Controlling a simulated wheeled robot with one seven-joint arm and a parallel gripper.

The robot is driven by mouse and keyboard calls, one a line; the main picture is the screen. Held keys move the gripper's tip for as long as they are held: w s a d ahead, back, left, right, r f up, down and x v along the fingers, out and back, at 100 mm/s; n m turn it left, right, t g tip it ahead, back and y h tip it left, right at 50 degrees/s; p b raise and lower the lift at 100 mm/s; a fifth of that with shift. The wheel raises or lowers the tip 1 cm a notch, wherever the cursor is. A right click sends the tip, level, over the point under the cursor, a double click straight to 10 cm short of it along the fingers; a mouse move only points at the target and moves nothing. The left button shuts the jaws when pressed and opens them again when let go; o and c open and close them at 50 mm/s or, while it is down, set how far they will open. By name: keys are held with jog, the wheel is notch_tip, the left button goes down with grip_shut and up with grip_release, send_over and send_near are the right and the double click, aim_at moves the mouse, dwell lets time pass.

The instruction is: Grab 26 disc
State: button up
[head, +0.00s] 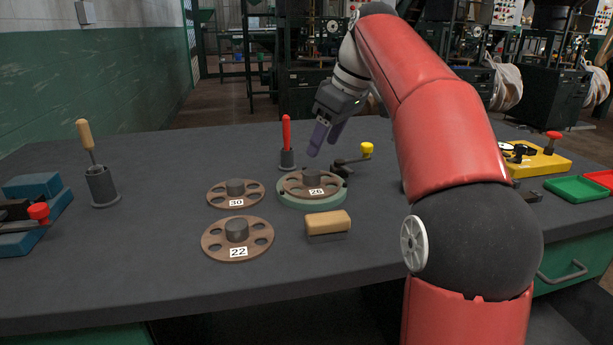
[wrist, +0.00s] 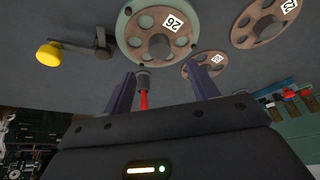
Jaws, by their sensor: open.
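The 26 disc (head: 297,188) is a brown wheel with round holes, a grey hub and a white label. It lies on a round green base (head: 312,202) on the dark table. It also shows at the top of the wrist view (wrist: 145,24). My gripper (head: 324,143) is open and empty, with purple fingers, above and just behind the disc in the head view. In the wrist view the fingers (wrist: 161,90) are spread apart, and the disc lies beyond their tips. I see no contact with it.
The 30 disc (head: 217,195) and 22 disc (head: 215,240) lie to the left. A red-handled tool (head: 286,133) stands behind, a yellow-knobbed lever (head: 350,165) is right of the base, and a wooden-topped block (head: 328,224) is in front.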

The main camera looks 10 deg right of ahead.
aim_at(312, 172)
jog(key=b+x, duration=0.1)
jog(key=x, duration=0.6)
jog(key=shift+f+b, duration=0.3)
jog(key=shift+b, duration=0.1)
jog(key=shift+r, duration=0.1)
grip_shut()
